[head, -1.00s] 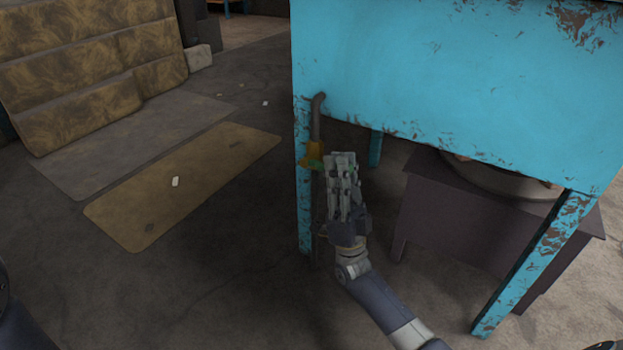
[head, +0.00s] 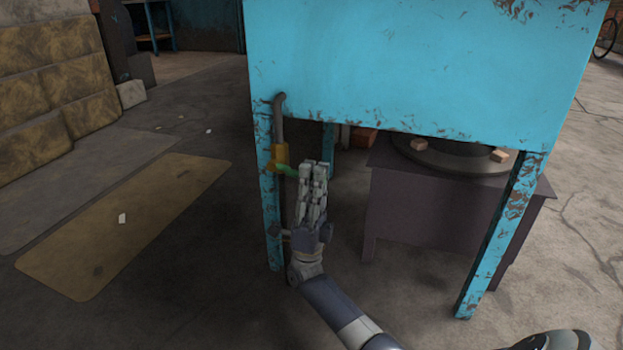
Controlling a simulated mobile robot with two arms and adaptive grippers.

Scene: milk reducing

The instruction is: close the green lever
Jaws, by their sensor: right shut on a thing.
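A yellow valve (head: 279,157) sits on the grey pipe (head: 279,118) beside the left front leg of the blue table. The green lever (head: 287,169) sticks out from the valve's lower right side and slants slightly down to the right. My right gripper (head: 313,172) reaches up from below, just right of the valve, its fingers pointing up. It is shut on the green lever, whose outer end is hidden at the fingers. My left gripper is not in view.
The blue table (head: 400,75) stands over the arm, with its right front leg (head: 505,235) farther right. A dark low stand (head: 435,215) with a round base on it is underneath. A brown mat (head: 125,230) lies on the floor at left.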

